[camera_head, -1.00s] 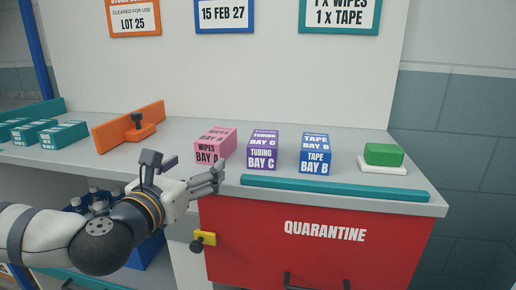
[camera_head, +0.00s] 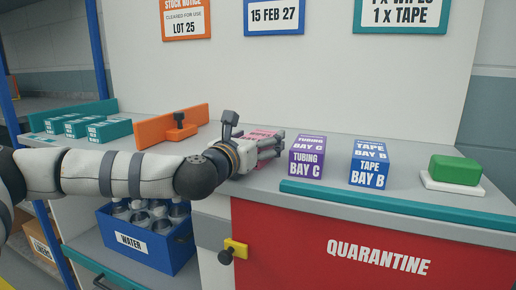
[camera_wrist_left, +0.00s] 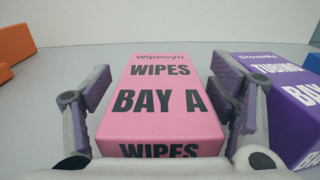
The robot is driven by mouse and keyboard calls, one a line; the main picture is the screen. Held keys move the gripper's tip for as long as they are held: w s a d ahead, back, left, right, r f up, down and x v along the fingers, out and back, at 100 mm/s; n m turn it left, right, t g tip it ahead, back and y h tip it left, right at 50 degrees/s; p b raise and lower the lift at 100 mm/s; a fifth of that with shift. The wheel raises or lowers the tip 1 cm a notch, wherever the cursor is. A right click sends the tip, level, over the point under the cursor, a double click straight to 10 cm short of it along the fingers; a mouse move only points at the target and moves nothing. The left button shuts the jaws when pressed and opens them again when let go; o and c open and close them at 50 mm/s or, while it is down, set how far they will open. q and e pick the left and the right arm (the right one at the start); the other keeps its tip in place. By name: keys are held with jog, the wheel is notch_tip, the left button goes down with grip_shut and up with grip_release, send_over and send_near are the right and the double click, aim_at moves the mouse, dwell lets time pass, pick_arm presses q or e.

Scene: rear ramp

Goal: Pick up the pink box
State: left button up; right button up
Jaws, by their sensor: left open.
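The pink box (camera_wrist_left: 160,95), marked "WIPES BAY A", lies on the grey counter. In the left wrist view it sits between the two open fingers of my left gripper (camera_wrist_left: 165,105), with a small gap on each side. In the head view my left gripper (camera_head: 270,147) reaches over the counter and hides most of the pink box (camera_head: 265,133); only a bit of its top shows. My right gripper is not in view.
A purple "TUBING BAY C" box (camera_head: 306,158) stands close to the right of my gripper. A blue "TAPE BAY B" box (camera_head: 369,164) and a green block (camera_head: 455,169) on a white base are further right. An orange bracket (camera_head: 172,129) is on the left. A teal strip (camera_head: 390,202) runs along the front edge.

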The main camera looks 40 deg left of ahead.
pick_arm(q)
jog(key=c, duration=1.3)
jog(key=shift+r, duration=0.1)
